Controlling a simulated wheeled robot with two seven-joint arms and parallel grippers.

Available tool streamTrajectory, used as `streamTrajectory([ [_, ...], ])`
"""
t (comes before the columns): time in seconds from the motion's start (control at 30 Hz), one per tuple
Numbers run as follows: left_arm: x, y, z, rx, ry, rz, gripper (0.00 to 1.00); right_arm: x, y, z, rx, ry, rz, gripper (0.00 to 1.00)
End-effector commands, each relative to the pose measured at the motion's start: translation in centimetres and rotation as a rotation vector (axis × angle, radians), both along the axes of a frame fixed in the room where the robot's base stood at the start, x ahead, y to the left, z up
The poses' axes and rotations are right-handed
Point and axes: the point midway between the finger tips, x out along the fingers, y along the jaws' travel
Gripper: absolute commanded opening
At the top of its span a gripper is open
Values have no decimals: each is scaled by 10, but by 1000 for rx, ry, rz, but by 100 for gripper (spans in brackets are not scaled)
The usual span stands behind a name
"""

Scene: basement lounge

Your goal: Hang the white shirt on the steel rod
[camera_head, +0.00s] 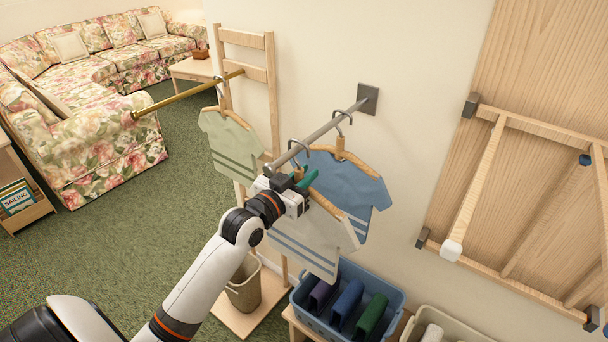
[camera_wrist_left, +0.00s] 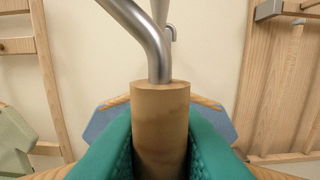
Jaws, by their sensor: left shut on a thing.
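The white shirt (camera_head: 318,250) has blue-grey stripes and hangs on a wooden hanger, partly hidden behind my left arm. My left gripper (camera_head: 305,181) is shut on the hanger's wooden neck; in the left wrist view the neck (camera_wrist_left: 160,125) stands upright between green finger pads. The hanger's metal hook (camera_head: 299,147) is at the near end of the steel rod (camera_head: 325,130), and its curve appears to pass over the rod. Whether it bears on the rod I cannot tell. The hook's top is cut off in the left wrist view. My right gripper is out of view.
A blue shirt (camera_head: 345,185) hangs on the same rod, close behind, nearer the wall. A pale green shirt (camera_head: 230,142) hangs on a brass rod (camera_head: 190,95) to the left. Below are a blue basket (camera_head: 393,297) with rolled cloths and a waste bin (camera_head: 244,290).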

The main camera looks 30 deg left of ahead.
Motion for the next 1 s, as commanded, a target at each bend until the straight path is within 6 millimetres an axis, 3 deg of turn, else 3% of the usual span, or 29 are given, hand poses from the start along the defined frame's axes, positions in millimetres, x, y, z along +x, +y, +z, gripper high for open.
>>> streamTrajectory([
  [0.07, 0, 0, 1, 0, -2, 0, 0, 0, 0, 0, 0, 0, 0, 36],
  [0.1, 0, 0, 1, 0, -2, 0, 23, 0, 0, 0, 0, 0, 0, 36],
  [0.23, 0, 0, 1, 0, -2, 0, 44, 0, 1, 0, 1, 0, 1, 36],
  [0.63, -7, 1, -2, 0, 2, 0, 45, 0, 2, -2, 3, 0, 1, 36],
  [1.0, -77, 6, -4, 2, 3, 0, 45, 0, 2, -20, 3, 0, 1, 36],
])
